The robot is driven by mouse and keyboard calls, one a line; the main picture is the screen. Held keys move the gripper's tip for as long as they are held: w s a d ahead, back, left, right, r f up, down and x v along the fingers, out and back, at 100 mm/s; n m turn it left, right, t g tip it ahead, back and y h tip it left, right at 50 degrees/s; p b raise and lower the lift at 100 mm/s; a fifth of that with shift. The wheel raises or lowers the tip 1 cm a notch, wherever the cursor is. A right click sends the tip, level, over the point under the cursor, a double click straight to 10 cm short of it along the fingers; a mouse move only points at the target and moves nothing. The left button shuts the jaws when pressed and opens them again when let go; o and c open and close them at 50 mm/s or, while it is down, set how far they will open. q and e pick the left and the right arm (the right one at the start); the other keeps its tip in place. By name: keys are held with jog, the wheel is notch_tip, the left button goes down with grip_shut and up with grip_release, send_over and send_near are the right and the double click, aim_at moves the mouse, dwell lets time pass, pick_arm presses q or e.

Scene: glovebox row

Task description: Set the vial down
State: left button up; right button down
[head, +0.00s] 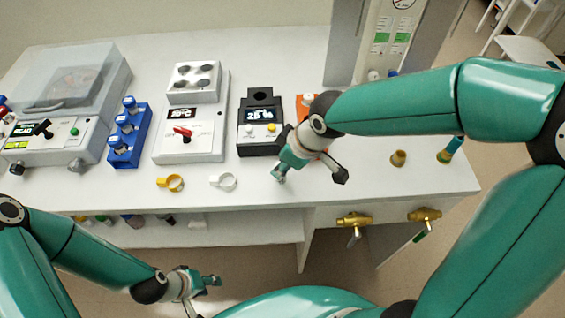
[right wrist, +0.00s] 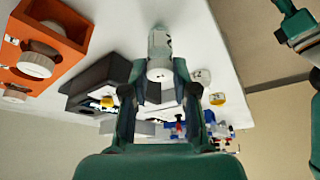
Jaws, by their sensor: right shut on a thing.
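In the right wrist view a pale vial with a round end (right wrist: 160,52) stands out between the two fingers of my right gripper (right wrist: 160,92). The fingers are shut on it. In the head view my right gripper (head: 311,172) is over the front part of the white bench (head: 110,205), in front of the black device. The vial cannot be made out there, and I cannot tell how far it is above the bench. My left gripper (head: 206,284) is low in front of the bench, away from the vial. Its finger opening is unclear.
An orange block (right wrist: 60,57) with white-capped items is close by in the right wrist view. A black display device (head: 260,120), a white red-lever device (head: 190,145) and a blue vial rack (head: 128,135) line the bench. Yellow (head: 170,183) and white (head: 223,181) rings lie near the front edge.

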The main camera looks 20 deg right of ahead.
jog(key=c, duration=0.9)
grip_release()
jog(key=v, duration=1.2)
